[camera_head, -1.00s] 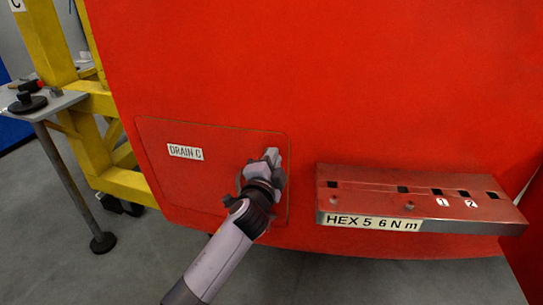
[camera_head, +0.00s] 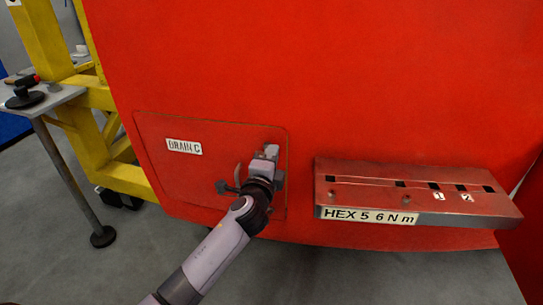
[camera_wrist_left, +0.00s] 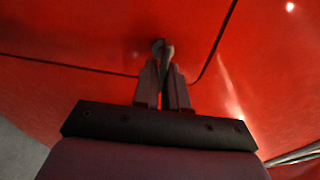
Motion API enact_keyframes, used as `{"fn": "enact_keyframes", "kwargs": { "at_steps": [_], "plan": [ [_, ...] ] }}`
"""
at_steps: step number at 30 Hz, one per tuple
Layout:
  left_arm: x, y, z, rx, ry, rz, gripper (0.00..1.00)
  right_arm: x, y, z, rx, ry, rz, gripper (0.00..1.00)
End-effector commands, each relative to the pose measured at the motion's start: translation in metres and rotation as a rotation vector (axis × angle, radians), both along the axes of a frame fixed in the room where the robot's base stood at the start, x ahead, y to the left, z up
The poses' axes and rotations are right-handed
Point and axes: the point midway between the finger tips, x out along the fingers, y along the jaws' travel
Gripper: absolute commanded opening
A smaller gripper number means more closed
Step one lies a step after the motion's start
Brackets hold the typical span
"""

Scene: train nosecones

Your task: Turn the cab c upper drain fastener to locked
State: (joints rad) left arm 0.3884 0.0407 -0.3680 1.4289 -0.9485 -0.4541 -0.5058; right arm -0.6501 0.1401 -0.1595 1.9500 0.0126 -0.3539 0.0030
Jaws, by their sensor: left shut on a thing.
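The drain panel (camera_head: 165,175), labelled DRAIN C (camera_head: 184,147), is a rounded rectangle outlined on the red cab. My left gripper (camera_head: 269,152) reaches its right side, near the upper right corner, and hides much of that area. In the left wrist view my left gripper (camera_wrist_left: 164,75) is shut on a small grey fastener (camera_wrist_left: 162,47) beside the rounded corner of the panel seam. Its jaws hide most of the fastener, and I cannot tell its turned position. My right gripper is in neither current view.
A red ledge (camera_head: 335,172) labelled HEX 5 6 N m, with several dark square slots, juts out to the right. A yellow frame (camera_head: 85,130) and a small grey table (camera_head: 60,97) with a black tool (camera_head: 25,97) stand at the left. Grey floor lies below.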

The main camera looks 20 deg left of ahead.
Motion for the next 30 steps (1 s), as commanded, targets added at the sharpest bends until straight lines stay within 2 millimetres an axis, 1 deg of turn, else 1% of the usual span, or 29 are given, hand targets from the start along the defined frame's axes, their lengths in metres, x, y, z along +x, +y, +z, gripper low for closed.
{"fn": "enact_keyframes", "kwargs": {
  "at_steps": [5,6,8,17,20,23,30],
  "plan": [
    [0.001,0.002,0.002,0.000,-0.003,0.003,0.00,0.000,0.000,0.000,0.000,0.000,0.000,0.43],
    [0.001,0.002,0.002,0.000,-0.003,0.003,0.15,0.000,0.000,0.000,0.000,0.000,0.000,0.43],
    [0.001,0.001,0.002,0.000,-0.003,0.003,0.33,0.000,0.000,0.000,0.000,0.000,0.000,0.43],
    [0.000,0.001,0.001,-0.001,-0.001,0.001,0.33,0.000,0.000,0.000,0.000,0.000,0.000,0.43],
    [-0.004,0.000,0.000,-0.001,-0.001,0.001,0.33,0.000,0.000,0.000,0.000,0.000,0.000,0.43],
    [-0.013,0.000,0.000,-0.002,0.000,0.001,0.33,0.000,0.000,0.001,0.000,0.000,0.000,0.43],
    [-0.045,-0.001,0.000,-0.002,0.000,0.001,0.33,0.000,0.000,0.002,0.000,0.001,0.000,0.43]
  ]
}}
